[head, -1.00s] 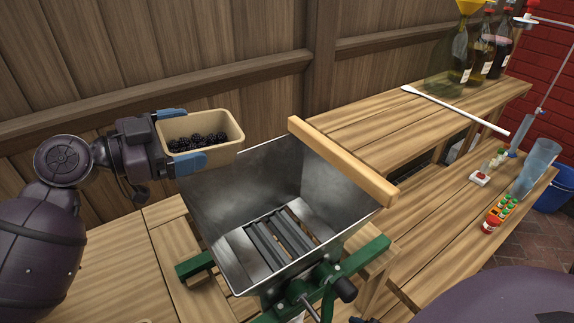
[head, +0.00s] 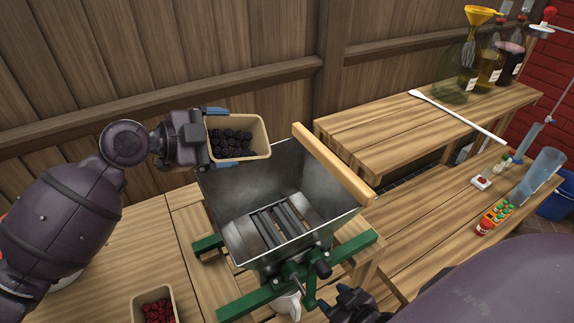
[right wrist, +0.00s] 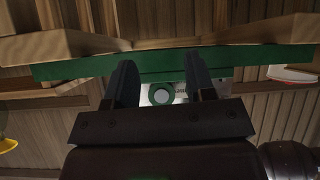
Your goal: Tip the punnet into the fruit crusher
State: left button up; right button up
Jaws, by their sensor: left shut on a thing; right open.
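The punnet (head: 262,134) is a tan box with dark blackberries (head: 232,142) inside. My left gripper (head: 216,136) is shut on its left side and holds it above the crusher's back left rim, tilted toward the camera. The fruit crusher (head: 238,208) is a metal hopper with grey rollers (head: 282,228) at its bottom, on a green frame; no fruit shows in it. My right gripper (head: 340,300) is at the front right of the crusher, low by the crank. In the right wrist view its jaws (right wrist: 164,85) are open and empty, with the green frame beyond them.
A second punnet with red berries (head: 153,308) stands on the bench at the front left. A wooden bar (head: 332,165) crosses the hopper's right rim.

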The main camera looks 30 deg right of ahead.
pick_arm(q)
jog(key=shift+s+r, duration=0.1)
jog(key=shift+r+p, duration=0.3)
jog(key=shift+p, duration=0.05)
jog(key=shift+s+d+r+m+t+p, duration=0.15)
jog(key=shift+s+m+t+p, duration=0.15)
jog(key=shift+m+p, duration=0.15)
jog(key=shift+r+y+p, duration=0.1)
jog(key=shift+y+p, duration=0.2)
jog(key=shift+p, duration=0.15)
jog(key=shift+r, duration=0.1)
